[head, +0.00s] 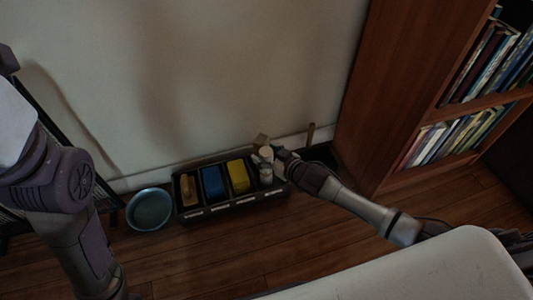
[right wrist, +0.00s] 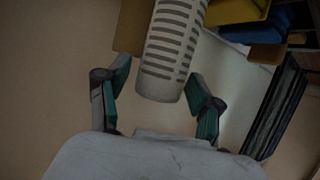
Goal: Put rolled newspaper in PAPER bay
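The rolled newspaper is a pale cylinder with dark printed bands (right wrist: 172,45) in the right wrist view. Its near end lies between the two fingers of my right gripper (right wrist: 158,93). The fingers are spread, with a visible gap on the left side. In the head view my right gripper (head: 275,158) is at the right end of a dark sorter (head: 232,204) with several bays. A pale upright piece (head: 266,173), likely the newspaper, shows there, partly hidden by the gripper. The bay labels are too small to read. My left arm shows at the left; its gripper does not.
The sorter also holds a tan item (head: 188,189), a blue one (head: 212,183) and a yellow one (head: 238,177). A round blue-grey bowl (head: 150,209) stands left of it. A wooden bookcase (head: 380,90) rises at right. The wall is close behind; the wooden floor in front is clear.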

